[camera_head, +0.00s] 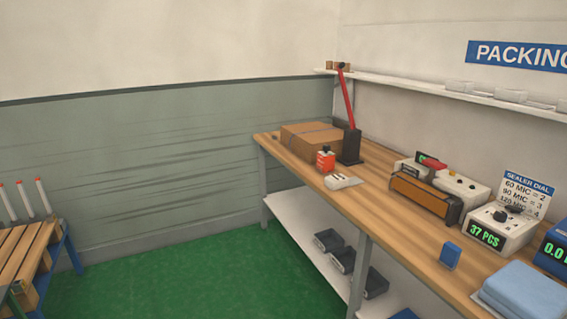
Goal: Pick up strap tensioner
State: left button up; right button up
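A black upright tool with a long red lever (348,110) stands on the wooden packing bench, against the right side of a strapped cardboard box (305,135). It looks like the strap tensioner, though I cannot be sure. Its lever tilts up and to the left, its top end in front of the wall shelf. Neither of my grippers is in view.
On the bench (390,215) stand a small orange-red container (325,159), a small white item (341,181), a sealer (425,195), a counter display (495,230) and folded blue cloth (523,288). Green floor (180,285) between is clear.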

aim_at(325, 162)
jog(key=i+u, duration=0.15)
jog(key=i, duration=0.75)
jog(key=i+l+u, duration=0.15)
jog(key=i, duration=0.7)
